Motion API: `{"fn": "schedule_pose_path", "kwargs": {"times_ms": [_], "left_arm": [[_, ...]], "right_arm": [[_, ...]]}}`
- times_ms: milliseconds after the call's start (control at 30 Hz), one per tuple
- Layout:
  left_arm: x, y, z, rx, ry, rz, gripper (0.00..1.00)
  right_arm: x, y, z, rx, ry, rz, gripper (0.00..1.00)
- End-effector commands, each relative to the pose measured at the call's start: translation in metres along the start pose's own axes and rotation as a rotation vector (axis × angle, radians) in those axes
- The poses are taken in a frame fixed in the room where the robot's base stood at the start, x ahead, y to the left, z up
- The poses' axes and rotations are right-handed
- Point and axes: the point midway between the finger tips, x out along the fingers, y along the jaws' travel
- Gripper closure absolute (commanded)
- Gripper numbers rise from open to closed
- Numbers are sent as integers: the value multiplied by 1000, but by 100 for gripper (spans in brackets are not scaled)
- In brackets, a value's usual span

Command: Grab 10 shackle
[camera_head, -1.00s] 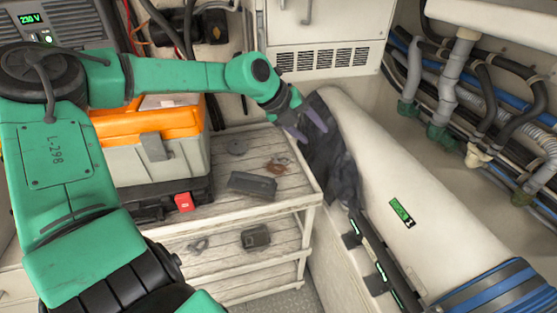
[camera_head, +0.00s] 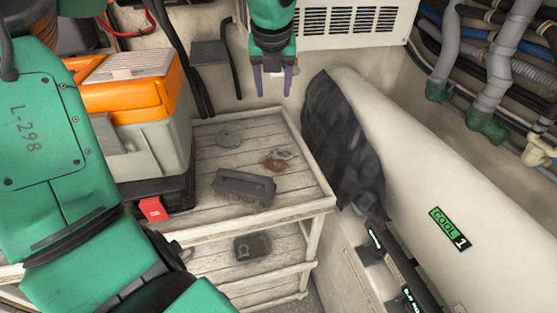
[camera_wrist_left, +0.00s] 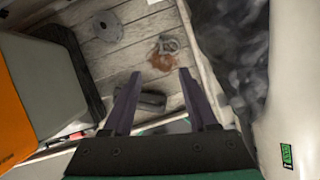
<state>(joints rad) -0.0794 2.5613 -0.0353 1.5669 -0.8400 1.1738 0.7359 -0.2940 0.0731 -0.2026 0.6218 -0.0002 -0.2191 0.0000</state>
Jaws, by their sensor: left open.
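A small grey metal piece that looks like a shackle (camera_head: 283,153) lies on the upper wooden shelf, beside a rusty brown patch (camera_head: 273,164). In the left wrist view the shackle (camera_wrist_left: 170,44) shows as a curved grey shape beyond the fingertips, touching the brown patch. My left gripper (camera_head: 273,82) is open and empty, fingers pointing down, above and behind the shelf's back edge in the picture. Its two dark fingers also frame the shelf in the left wrist view (camera_wrist_left: 160,76). My right gripper is out of view.
An orange and grey toolbox (camera_head: 150,150) stands left. A dark cloth (camera_head: 340,130) and large white tube (camera_head: 400,150) are right. A dark item (camera_head: 252,246) sits below.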

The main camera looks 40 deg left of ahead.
Motion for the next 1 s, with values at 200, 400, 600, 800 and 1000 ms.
{"fn": "schedule_pose_path", "kwargs": {"times_ms": [200,400,600,800,1000], "left_arm": [[75,0,-31,0,1,0,41],[102,0,-41,0,1,-1,41],[138,1,-40,1,7,4,41],[181,0,-40,0,5,1,41],[209,0,-39,1,6,4,41]], "right_arm": [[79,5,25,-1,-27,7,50],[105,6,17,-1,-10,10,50],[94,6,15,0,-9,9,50],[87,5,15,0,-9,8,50],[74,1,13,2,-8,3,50]]}}
